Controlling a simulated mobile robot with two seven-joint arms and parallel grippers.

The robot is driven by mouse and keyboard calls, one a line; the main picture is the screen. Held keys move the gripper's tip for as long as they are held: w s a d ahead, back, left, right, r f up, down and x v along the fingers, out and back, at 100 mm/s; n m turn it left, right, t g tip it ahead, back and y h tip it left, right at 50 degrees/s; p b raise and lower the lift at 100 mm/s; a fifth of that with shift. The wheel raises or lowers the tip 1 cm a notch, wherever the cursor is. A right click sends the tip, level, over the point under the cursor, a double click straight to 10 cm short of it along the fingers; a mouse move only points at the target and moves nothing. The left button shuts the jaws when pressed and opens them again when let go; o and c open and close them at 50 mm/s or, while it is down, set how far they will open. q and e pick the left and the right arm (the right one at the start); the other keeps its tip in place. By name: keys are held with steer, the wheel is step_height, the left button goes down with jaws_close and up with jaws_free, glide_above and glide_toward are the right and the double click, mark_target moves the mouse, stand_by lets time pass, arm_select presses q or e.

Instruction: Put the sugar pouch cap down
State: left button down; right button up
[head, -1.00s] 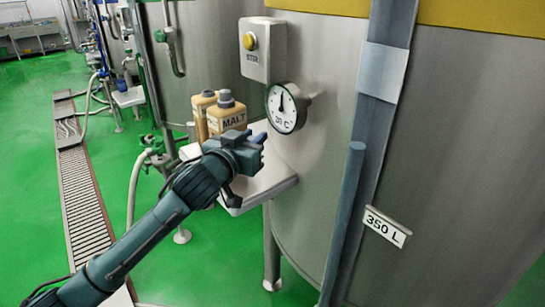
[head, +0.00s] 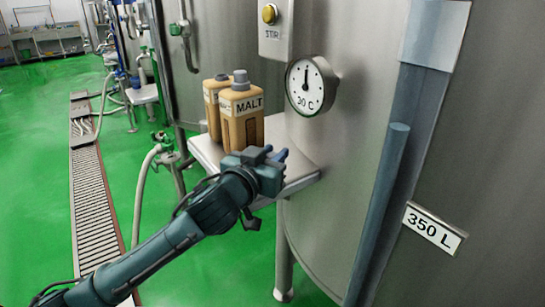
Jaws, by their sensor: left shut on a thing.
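My left gripper (head: 276,156) is over the front part of a small white shelf (head: 299,178) beside the big steel tank. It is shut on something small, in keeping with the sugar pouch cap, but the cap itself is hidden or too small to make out. I cannot tell whether the fingertips touch the shelf. No sugar pouch can be made out. My right gripper is not in view.
A tan MALT bottle (head: 242,117) with a grey cap stands on the shelf behind the gripper, with a second tan bottle (head: 213,92) beside it. A round gauge (head: 311,86) sticks out from the tank (head: 345,150). The shelf's right front is clear.

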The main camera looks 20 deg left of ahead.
arm_select(q)
steer(key=shift+s+f, duration=0.1)
steer(key=c, duration=1.2)
jaws_free()
steer(key=shift+f, duration=0.1)
steer(key=shift+r, duration=0.2)
steer(key=s, duration=0.2)
steer(key=s+a, duration=0.1)
steer(key=s, duration=0.5)
steer(key=shift+s+a+b, duration=0.2)
steer(key=shift+a+b, duration=0.05)
steer(key=shift+b, duration=0.1)
steer(key=shift+s+a+r+p, duration=0.1)
steer(key=shift+s+r+p, duration=0.2)
steer(key=shift+s+p, duration=0.3)
steer(key=shift+s+a+p, duration=0.2)
steer(key=shift+s+p, duration=0.2)
steer(key=shift+s, duration=0.65)
